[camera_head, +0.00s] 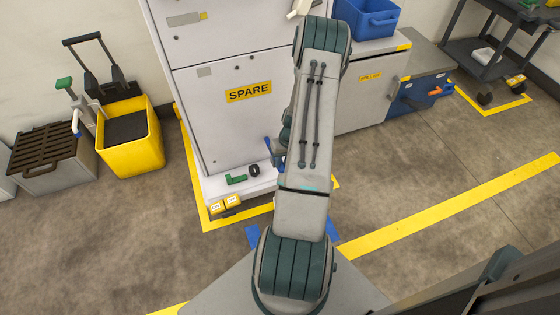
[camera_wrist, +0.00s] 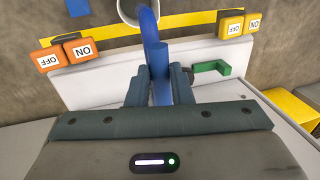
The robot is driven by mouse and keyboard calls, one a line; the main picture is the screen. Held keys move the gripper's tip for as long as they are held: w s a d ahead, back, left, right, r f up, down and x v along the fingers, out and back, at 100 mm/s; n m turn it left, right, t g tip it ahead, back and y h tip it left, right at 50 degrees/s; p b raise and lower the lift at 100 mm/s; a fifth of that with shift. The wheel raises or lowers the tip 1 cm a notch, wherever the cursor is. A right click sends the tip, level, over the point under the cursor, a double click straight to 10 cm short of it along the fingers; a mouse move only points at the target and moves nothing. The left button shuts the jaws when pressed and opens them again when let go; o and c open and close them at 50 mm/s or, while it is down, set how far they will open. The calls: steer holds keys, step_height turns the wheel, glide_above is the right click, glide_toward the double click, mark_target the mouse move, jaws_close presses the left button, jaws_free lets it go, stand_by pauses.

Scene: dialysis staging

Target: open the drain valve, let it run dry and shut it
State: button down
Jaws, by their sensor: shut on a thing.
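My gripper (camera_wrist: 160,76) is shut on a blue handle (camera_wrist: 161,54) in the wrist view, with one finger on each side of it. A blue curved piece (camera_wrist: 149,26) rises just behind the handle, by a pale round opening (camera_wrist: 138,12). I cannot tell whether the valve is open or shut, and no liquid shows. A green lever (camera_wrist: 211,68) stands to the right of my fingers, apart from them. In the head view the green lever (camera_head: 236,179) sits on the white ledge of the SPARE cabinet (camera_head: 225,125). My arm hides my gripper there.
Orange ON/OFF buttons (camera_wrist: 64,54) are left and yellow ON/OFF buttons (camera_wrist: 238,24) right in the wrist view. A yellow bin (camera_head: 130,145) and a grated grey box (camera_head: 52,165) stand left in the head view. Open floor (camera_head: 430,190) lies to the right.

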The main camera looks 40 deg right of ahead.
steer(key=c, duration=1.3)
jaws_free()
steer(key=shift+r, duration=0.1)
step_height(320, 180, up, 13)
steer(key=s+d+p, duration=0.1)
steer(key=d+p, duration=0.1)
steer(key=p, duration=0.1)
steer(key=shift+d+r, duration=0.2)
steer(key=shift+d, duration=0.05)
